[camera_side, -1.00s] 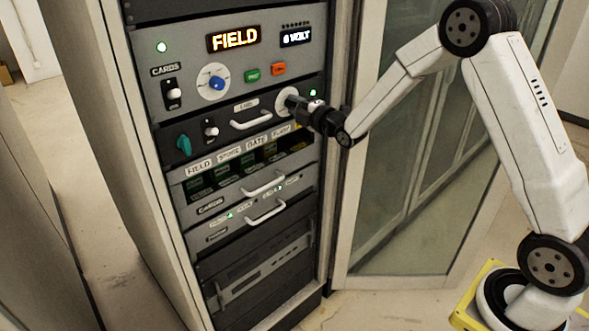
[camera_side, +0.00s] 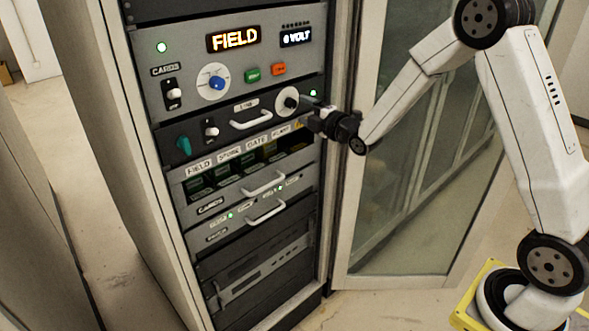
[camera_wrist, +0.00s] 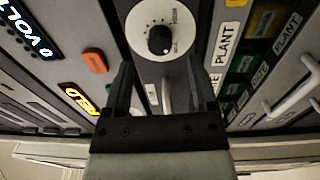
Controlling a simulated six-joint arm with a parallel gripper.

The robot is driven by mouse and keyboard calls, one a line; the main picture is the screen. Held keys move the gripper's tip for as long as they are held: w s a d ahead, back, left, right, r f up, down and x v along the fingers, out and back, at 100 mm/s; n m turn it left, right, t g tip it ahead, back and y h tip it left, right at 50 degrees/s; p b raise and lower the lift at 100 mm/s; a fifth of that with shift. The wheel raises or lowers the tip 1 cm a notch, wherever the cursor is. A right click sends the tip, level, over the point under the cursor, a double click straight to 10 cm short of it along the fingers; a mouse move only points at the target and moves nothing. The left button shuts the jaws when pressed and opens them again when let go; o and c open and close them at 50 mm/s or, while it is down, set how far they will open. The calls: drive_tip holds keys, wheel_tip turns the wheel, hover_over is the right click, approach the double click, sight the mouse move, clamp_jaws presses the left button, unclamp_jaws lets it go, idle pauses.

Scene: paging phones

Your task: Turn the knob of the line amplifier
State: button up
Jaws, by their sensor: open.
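The line amplifier (camera_side: 223,131) is the dark panel with a "LINE" label in the rack. Its black knob (camera_side: 291,102) sits on a round white dial at the panel's right end. In the wrist view the knob (camera_wrist: 159,40) lies ahead of and between the fingers, its white pointer toward the lower right of the dial. My gripper (camera_side: 306,112) is just right of the dial, apart from the knob. In the wrist view my gripper (camera_wrist: 160,78) is open, with nothing between its fingers.
Above is a panel with a blue knob (camera_side: 216,83), a green button (camera_side: 252,75) and an orange button (camera_side: 279,69). A handle (camera_side: 251,119) projects left of the dial. The open glass door (camera_side: 420,170) stands right of the rack, behind my arm.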

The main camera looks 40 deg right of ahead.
drive_tip(key=shift+s, duration=2)
drive_tip(key=shift+f, duration=0.1)
drive_tip(key=s+a+f+m+g, duration=0.2)
drive_tip(key=s+m+g, duration=0.3)
drive_tip(key=s, duration=0.3)
drive_tip(key=s+a+f+m+g, duration=0.3)
drive_tip(key=s+f+m+g, duration=0.1)
drive_tip(key=s+m, duration=0.3)
drive_tip(key=s+a+f+m+g, duration=0.2)
drive_tip(key=s+m+g, duration=0.4)
drive_tip(key=s, duration=0.3)
drive_tip(key=shift+s+a+f+g, duration=0.15)
drive_tip(key=shift+a+f+g, duration=0.2)
drive_tip(key=shift+f, duration=0.55)
